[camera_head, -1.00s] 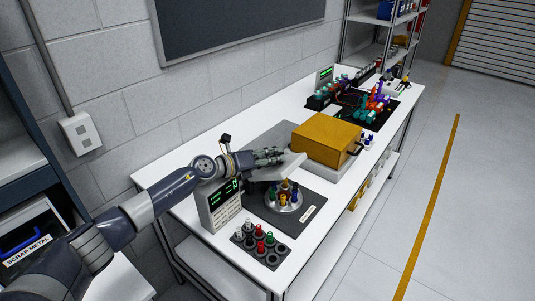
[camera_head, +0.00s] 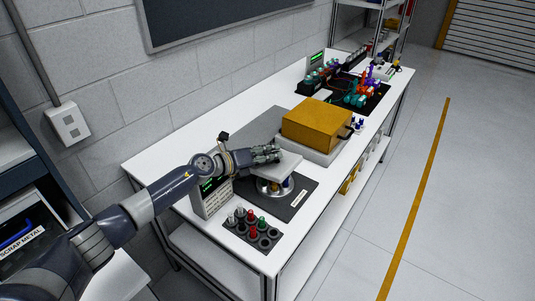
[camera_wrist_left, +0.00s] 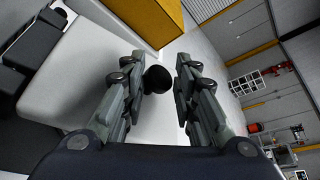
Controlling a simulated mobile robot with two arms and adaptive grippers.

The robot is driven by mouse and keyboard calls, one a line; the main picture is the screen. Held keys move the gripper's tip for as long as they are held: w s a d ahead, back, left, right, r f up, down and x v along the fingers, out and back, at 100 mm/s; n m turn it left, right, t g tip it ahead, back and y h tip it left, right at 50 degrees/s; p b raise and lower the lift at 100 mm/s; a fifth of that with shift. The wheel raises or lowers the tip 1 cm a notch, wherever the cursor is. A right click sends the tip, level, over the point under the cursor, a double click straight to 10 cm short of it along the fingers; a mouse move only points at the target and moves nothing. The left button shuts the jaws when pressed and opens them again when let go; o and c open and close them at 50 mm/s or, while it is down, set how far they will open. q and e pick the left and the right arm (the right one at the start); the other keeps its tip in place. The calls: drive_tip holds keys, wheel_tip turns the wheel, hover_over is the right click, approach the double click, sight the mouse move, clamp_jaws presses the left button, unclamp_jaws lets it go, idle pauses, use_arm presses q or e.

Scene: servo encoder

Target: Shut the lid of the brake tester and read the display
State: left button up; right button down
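The brake tester's pale lid (camera_head: 283,166) is over the round metal holder (camera_head: 268,190) in the head view. My left gripper (camera_head: 276,153) is at the lid's top. In the left wrist view its fingers (camera_wrist_left: 160,68) are apart, with a black knob (camera_wrist_left: 158,79) between them or just beyond; contact is unclear. The lid's white surface (camera_wrist_left: 158,120) fills the space below. The display unit (camera_head: 213,199) stands left of the holder; my arm partly covers its green digits, which are unreadable. My right gripper is out of view.
A yellow box (camera_head: 317,123) on a pale base stands close behind the lid. A peg rack (camera_head: 252,229) with several pegs sits at the bench's near end. More gear on a black mat (camera_head: 373,98) lies farther back. The bench's front strip is mostly clear.

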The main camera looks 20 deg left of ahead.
use_arm(q)
drive_tip(key=o, duration=0.3)
drive_tip(key=shift+s+d+r, duration=0.1)
drive_tip(key=shift+d+r, duration=0.1)
drive_tip(key=shift+d, duration=0.3)
drive_tip(key=shift+d+r, duration=0.1)
drive_tip(key=shift+a, duration=0.25)
drive_tip(key=shift+s+a, duration=0.3)
drive_tip(key=shift+a, duration=0.1)
drive_tip(key=v, duration=1.1)
drive_tip(key=shift+d, duration=0.1)
